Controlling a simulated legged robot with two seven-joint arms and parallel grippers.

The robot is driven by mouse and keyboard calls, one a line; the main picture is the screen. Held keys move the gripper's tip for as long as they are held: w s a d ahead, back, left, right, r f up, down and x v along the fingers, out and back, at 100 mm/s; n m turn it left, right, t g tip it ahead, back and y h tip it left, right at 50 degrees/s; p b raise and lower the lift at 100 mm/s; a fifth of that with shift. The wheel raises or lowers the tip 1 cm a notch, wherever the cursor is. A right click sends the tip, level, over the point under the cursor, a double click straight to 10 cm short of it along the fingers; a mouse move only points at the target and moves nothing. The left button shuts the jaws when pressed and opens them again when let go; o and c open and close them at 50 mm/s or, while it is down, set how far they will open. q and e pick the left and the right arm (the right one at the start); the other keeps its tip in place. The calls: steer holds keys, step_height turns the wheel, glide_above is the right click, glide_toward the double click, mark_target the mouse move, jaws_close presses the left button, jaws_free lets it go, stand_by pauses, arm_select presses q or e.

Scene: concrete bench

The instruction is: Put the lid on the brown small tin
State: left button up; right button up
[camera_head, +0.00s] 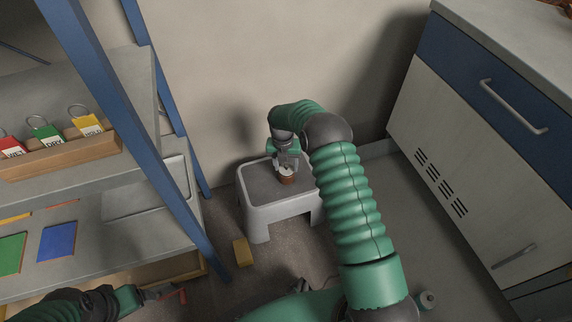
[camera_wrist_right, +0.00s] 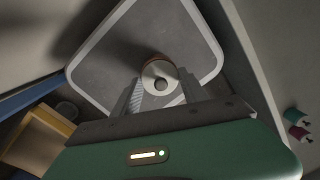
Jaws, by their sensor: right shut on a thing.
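The brown small tin (camera_head: 287,180) stands on a grey step stool (camera_head: 262,228). Its brown side shows behind the lid in the right wrist view (camera_wrist_right: 158,60). The pale round lid (camera_wrist_right: 152,72), with a grey knob, is between the fingers of my right gripper (camera_wrist_right: 162,90). In the head view my right gripper (camera_head: 286,163) is directly above the tin, shut on the lid. The lid is at the tin's top; I cannot tell whether it touches the rim. My left gripper (camera_head: 160,293) is low at the left, beside a small red thing (camera_head: 182,295); its jaws are unclear.
A yellow block (camera_head: 243,252) lies on the floor beside the stool. A cabinet (camera_head: 470,150) stands at the right. The stool top around the tin is clear.

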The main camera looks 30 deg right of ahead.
stand_by(0.4)
steer(key=shift+p, duration=0.4)
steer(key=shift+f, duration=0.1)
stand_by(0.3)
steer(key=o, duration=2)
step_height(320, 180, up, 7)
steer(key=p, duration=0.6)
steer(key=shift+p, duration=0.3)
